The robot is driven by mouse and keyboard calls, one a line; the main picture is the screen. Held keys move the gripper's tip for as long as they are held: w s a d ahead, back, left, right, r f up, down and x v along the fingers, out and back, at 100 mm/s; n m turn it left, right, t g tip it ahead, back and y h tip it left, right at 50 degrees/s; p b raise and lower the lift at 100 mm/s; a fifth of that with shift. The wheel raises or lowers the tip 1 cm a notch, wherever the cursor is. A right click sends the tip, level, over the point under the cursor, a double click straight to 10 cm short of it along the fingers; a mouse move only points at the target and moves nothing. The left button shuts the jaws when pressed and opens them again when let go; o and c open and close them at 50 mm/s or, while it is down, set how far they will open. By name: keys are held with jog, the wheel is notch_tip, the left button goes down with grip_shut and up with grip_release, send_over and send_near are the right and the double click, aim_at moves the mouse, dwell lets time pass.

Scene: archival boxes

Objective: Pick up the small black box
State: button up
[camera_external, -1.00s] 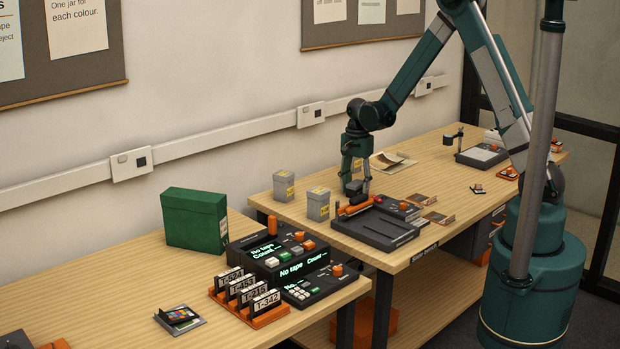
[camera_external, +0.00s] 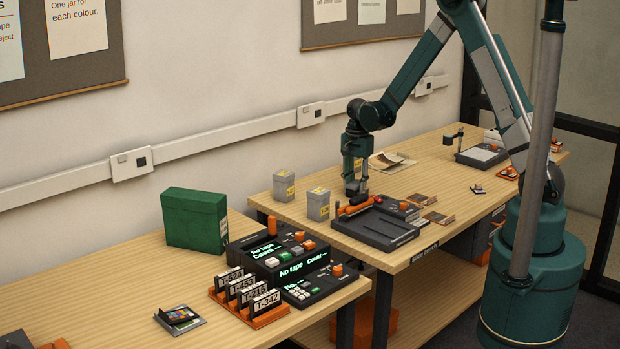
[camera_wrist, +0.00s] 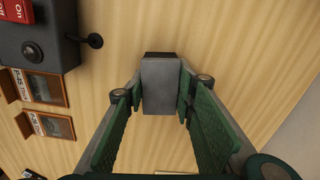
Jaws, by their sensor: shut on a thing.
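A small box shows between my fingers in the wrist view, with a plain grey face (camera_wrist: 160,88) and a dark edge at its far end. My gripper (camera_wrist: 161,95) is shut on it, one green-padded finger along each side. In the external view my gripper (camera_external: 356,184) points down at the far bench, behind the dark device with an orange bar. The held box is small and dark grey there, largely hidden by the fingers. I cannot tell whether it touches the bench.
The dark device (camera_external: 374,229) stands just in front of my gripper. Two grey boxes with yellow labels, one nearer (camera_external: 318,205) and one farther (camera_external: 284,187), stand to the left. Flat orange-and-grey cards (camera_external: 438,217) lie to the right. A paper sheet (camera_external: 391,162) lies behind.

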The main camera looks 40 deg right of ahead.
aim_at(356, 183)
jog(key=shift+r, duration=0.1)
jog(key=shift+r+p, duration=0.65)
jog(key=shift+r, duration=4.25)
